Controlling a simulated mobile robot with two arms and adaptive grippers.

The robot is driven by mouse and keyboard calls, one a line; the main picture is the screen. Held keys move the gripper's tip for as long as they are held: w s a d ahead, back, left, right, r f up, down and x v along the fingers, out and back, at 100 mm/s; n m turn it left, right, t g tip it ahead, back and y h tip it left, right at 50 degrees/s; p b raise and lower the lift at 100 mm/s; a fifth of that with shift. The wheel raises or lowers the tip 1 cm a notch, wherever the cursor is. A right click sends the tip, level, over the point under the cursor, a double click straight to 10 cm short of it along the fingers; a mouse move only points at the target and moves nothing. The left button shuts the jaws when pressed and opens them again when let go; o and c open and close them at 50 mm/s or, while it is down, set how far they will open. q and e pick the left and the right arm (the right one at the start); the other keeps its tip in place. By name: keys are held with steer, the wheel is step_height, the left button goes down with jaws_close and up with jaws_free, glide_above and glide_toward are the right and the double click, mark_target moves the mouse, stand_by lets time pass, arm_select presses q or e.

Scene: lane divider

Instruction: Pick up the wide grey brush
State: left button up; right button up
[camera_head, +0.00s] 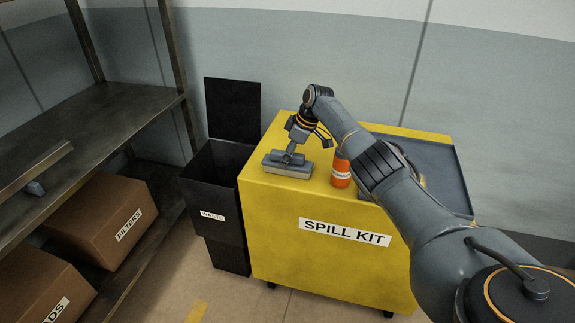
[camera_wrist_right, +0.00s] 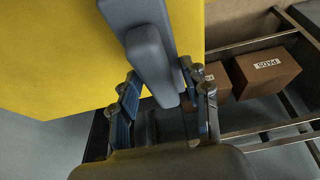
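The wide grey brush (camera_head: 287,165) lies on the left part of the yellow spill kit cart's top (camera_head: 268,185). Its grey block and raised handle (camera_wrist_right: 152,62) also show in the right wrist view. My right gripper (camera_head: 293,152) is over the brush, pointing down at its handle. In the right wrist view its two blue-padded fingers (camera_wrist_right: 158,82) stand on either side of the handle, with a gap visible on the left side. It looks open around the handle. My left gripper is not in view.
An orange bottle (camera_head: 341,171) stands right of the brush, close to my right arm. A dark tray (camera_head: 437,165) is behind my arm. A black waste bin (camera_head: 212,190) with raised lid stands left of the cart. Shelves (camera_head: 95,110) with cardboard boxes (camera_head: 100,222) are at far left.

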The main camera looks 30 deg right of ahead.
steer(key=c, duration=0.5)
steer(key=shift+r, duration=0.1)
steer(key=shift+r, duration=0.55)
step_height(320, 180, up, 3)
steer(key=shift+s+f, duration=0.1)
steer(key=shift+s, duration=0.05)
steer(key=s+a+r, duration=0.2)
steer(key=s+r, duration=0.1)
steer(key=s, duration=0.1)
steer(key=s+a+r, duration=0.1)
steer(key=s+r, duration=0.2)
steer(key=s, duration=0.1)
steer(key=s+a+r, duration=0.2)
steer(key=s+r, duration=0.1)
steer(key=s, duration=0.1)
steer(key=shift+s+a+r, duration=0.2)
steer(key=shift+s+a, duration=0.1)
steer(key=shift+a, duration=0.05)
